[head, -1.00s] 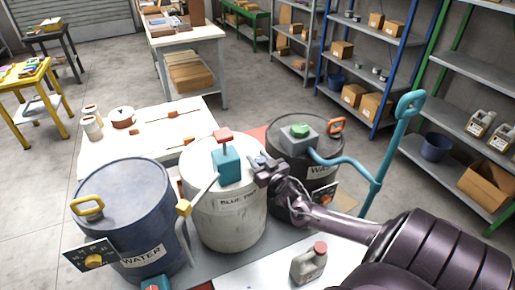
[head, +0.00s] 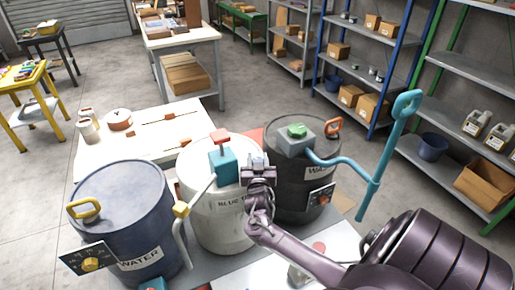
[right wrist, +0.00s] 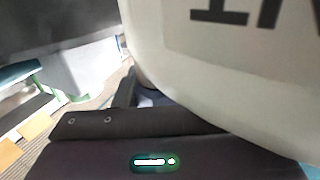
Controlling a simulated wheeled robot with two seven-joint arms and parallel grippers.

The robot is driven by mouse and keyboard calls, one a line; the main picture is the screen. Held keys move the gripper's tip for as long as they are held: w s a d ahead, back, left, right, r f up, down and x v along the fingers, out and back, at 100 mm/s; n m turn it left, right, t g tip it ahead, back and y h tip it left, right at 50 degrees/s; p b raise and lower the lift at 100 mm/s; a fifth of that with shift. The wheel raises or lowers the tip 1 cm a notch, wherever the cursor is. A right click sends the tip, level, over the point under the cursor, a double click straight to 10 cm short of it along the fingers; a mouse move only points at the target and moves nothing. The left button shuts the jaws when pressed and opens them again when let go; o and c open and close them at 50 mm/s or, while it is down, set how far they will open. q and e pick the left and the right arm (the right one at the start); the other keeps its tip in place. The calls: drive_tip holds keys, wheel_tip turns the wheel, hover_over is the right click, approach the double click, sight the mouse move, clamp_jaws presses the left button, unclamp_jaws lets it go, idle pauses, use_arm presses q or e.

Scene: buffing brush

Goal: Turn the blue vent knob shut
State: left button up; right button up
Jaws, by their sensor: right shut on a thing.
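A small pale blue knob (head: 257,159) shows at the right rim of the top of the white drum (head: 225,225). Its label is partly covered and reads "BLUE". My right gripper (head: 258,172) is at that rim, with its fingers shut on the blue knob, which they mostly hide. In the right wrist view, the gripper's dark body (right wrist: 140,125) lies against the white curved drum wall (right wrist: 235,70), and the knob cannot be made out. A teal block with a red top (head: 223,163) stands on the same drum, left of the gripper. My left gripper is out of view.
A dark blue drum (head: 125,225) stands to the left and a black drum (head: 300,205) close to the right. A teal pump handle (head: 390,135) rises at the right. A grey jug (head: 305,272) is partly behind my right arm.

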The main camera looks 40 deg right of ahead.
drive_tip(key=shift+r, duration=0.1)
drive_tip(key=o, duration=1)
drive_tip(key=shift+s+a+f, duration=0.2)
drive_tip(key=shift+s+a, duration=0.1)
drive_tip(key=shift+s, duration=0.05)
drive_tip(key=b+v, duration=0.1)
drive_tip(key=v, duration=0.5)
drive_tip(key=shift+s+a, duration=0.25)
drive_tip(key=shift+s, duration=0.05)
drive_tip(key=shift+r, duration=0.1)
